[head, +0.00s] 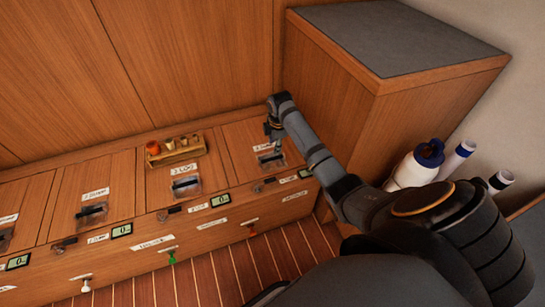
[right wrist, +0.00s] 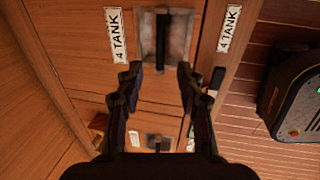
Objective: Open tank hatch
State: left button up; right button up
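Several wooden tank hatches run along a low bench, each with a dark handle in a metal recess. The rightmost hatch (head: 238,142) carries a "4 TANK" label, readable in the right wrist view (right wrist: 117,36). Its recessed handle (head: 270,160) also shows in the right wrist view (right wrist: 161,40). The hatch looks closed. My right gripper (head: 273,132) is over this hatch. In the right wrist view the gripper (right wrist: 159,72) is open and empty, its fingertips apart on either side below the handle, with no clear contact. My left gripper is not in view.
A small wooden caddy (head: 175,151) with items sits on the neighbouring hatch. A tall cabinet (head: 335,95) stands right of the rightmost hatch. A white and blue jug (head: 417,167) and white cylinders are beyond my arm. Small displays and latches line the bench front.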

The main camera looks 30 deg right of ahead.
aim_at(273, 158)
jog(key=f+b, duration=0.1)
jog(key=f, duration=0.2)
jog(key=w+f+b, duration=0.1)
jog(key=f, duration=0.1)
jog(key=f+b, duration=0.1)
jog(key=f, duration=0.2)
jog(key=shift+w+d+f, duration=0.2)
jog(key=shift+w+f, duration=0.05)
jog(key=shift+f, duration=0.05)
jog(key=shift+w+f+b, duration=0.15)
jog(key=shift+f+b, duration=0.25)
jog(key=shift+f, duration=0.1)
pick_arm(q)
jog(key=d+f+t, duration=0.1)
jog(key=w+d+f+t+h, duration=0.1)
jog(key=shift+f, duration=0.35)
pick_arm(e)
grip_shut()
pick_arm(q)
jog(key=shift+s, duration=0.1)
